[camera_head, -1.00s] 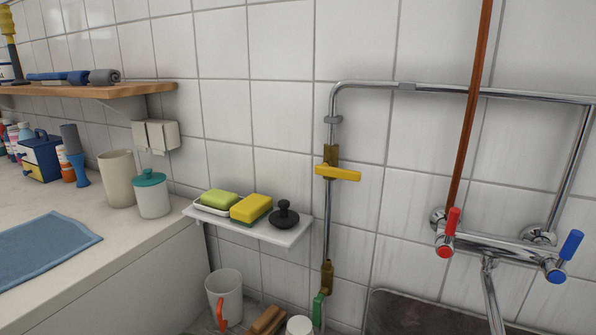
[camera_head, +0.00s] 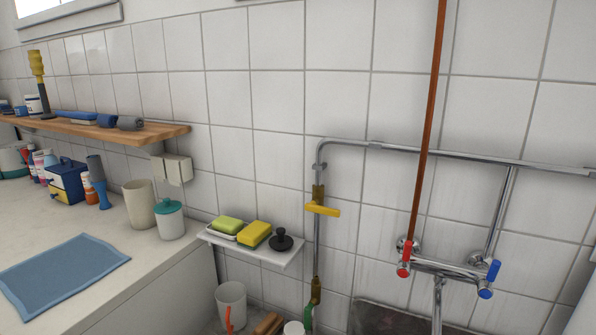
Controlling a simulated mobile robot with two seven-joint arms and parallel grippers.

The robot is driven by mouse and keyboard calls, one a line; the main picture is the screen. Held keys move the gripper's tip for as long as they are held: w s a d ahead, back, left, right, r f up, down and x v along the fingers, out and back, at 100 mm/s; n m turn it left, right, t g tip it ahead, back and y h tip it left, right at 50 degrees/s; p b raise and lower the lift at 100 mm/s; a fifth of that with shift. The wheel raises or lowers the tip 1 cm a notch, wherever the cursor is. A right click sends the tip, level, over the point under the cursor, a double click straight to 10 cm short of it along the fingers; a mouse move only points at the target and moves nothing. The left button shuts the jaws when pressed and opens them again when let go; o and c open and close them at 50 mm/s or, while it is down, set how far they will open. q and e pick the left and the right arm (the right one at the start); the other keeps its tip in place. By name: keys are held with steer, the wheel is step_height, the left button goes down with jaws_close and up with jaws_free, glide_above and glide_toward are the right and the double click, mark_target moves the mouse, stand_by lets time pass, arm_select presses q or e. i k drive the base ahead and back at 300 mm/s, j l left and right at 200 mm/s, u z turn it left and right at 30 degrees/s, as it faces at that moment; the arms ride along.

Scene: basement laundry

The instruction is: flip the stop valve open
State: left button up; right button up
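The stop valve has a yellow lever (camera_head: 322,209) on a brass body (camera_head: 318,191), set in the vertical chrome pipe (camera_head: 317,245) on the tiled wall. The lever lies roughly crosswise to the pipe, its longer end pointing right. A second fitting with a green handle (camera_head: 309,314) sits lower on the same pipe, partly cut off by the bottom edge. Neither of my grippers shows in the head view.
A small white shelf (camera_head: 253,249) with sponges (camera_head: 255,234) and a black knobbed stopper (camera_head: 282,240) stands left of the pipe. A mixer tap (camera_head: 445,268) with red and blue handles is to the right. A white mug (camera_head: 231,300) stands below. Wall around the lever is clear.

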mark_target(312, 207)
steer(key=j+u, duration=0.1)
steer(key=j, duration=0.4)
steer(key=i+j+u, duration=0.15)
steer(key=j, duration=0.35)
steer(key=i+j, duration=0.2)
steer(key=i+l+z, duration=0.05)
